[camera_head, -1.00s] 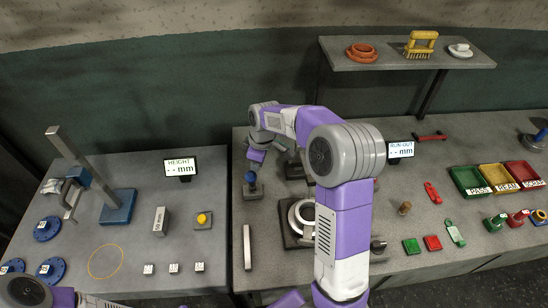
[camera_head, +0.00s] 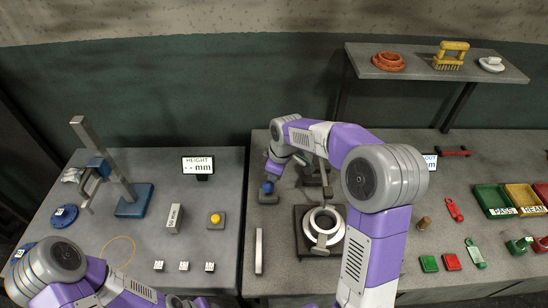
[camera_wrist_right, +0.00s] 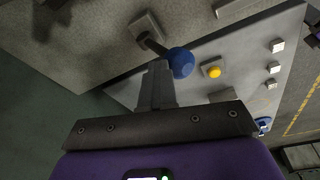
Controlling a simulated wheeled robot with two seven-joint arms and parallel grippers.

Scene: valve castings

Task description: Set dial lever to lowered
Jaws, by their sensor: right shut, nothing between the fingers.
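The dial lever has a blue ball knob (camera_head: 267,187) on a short dark stem and stands on a small grey base plate at the left of the right-hand bench. In the right wrist view the knob (camera_wrist_right: 181,62) is just beyond and to the right of my fingertips, with the stem running up-left to the plate (camera_wrist_right: 147,26). My right gripper (camera_wrist_right: 158,70) is shut and empty; its tips overlap the stem and knob edge in view, and I cannot tell if they touch. In the head view it is right above the knob, partly hidden by its wrist. My left gripper is out of view.
A run-out fixture with a pale ring (camera_head: 323,226) stands right of the lever. A grey bar (camera_head: 259,251) lies in front of it. On the left bench are a yellow button (camera_head: 216,219), a height display (camera_head: 198,166) and a blue-based stand (camera_head: 134,200). A gap separates the benches.

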